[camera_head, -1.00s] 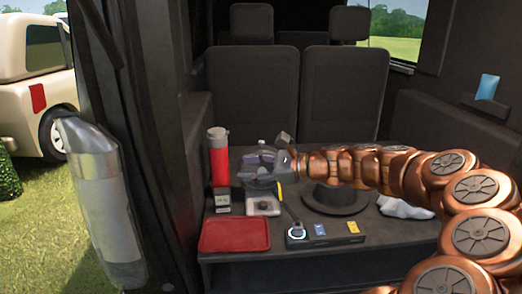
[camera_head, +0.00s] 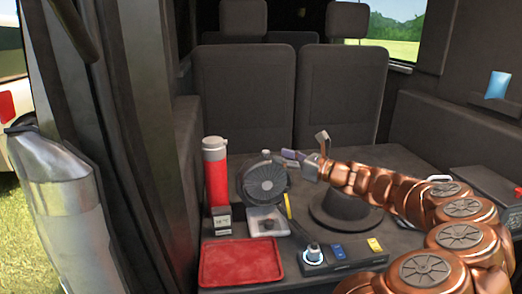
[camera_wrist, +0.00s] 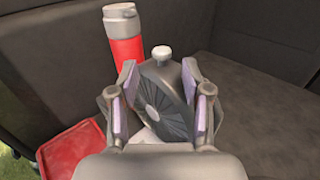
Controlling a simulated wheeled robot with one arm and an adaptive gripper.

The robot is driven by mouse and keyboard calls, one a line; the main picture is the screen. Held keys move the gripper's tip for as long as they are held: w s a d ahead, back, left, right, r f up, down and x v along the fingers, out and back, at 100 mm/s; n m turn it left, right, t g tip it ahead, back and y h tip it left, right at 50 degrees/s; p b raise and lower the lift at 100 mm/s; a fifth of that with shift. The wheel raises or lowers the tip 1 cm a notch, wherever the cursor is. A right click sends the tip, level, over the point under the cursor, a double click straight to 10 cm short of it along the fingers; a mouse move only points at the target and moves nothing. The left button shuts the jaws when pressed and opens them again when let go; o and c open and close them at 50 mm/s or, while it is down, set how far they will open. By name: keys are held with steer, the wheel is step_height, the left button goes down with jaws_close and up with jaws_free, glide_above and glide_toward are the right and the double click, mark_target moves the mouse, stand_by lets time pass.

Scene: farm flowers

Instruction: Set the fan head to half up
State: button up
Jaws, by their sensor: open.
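The dark round fan head (camera_head: 263,181) faces forward above a light square base (camera_head: 267,222) on the trunk floor. Whether it tilts is hard to tell. My gripper (camera_head: 305,155) is open at the right of the fan's upper edge. In the wrist view the fan head (camera_wrist: 165,103) shows between the two fingers of my gripper (camera_wrist: 160,92), with a small white knob (camera_wrist: 161,52) on its top. I cannot tell whether either finger touches it. The lower part of the fan is hidden by my gripper in the wrist view.
A red flask (camera_head: 215,175) stands left of the fan, with a small display box (camera_head: 221,220) before it. A red tray (camera_head: 240,262) lies in front. A power strip (camera_head: 343,256) with a plug is at front right. A dark hat (camera_head: 346,208) lies under my arm.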

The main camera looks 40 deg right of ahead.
mark_target(266, 151)
steer(key=shift+x, duration=3.45)
steer(key=shift+c, duration=0.2)
jaws_close()
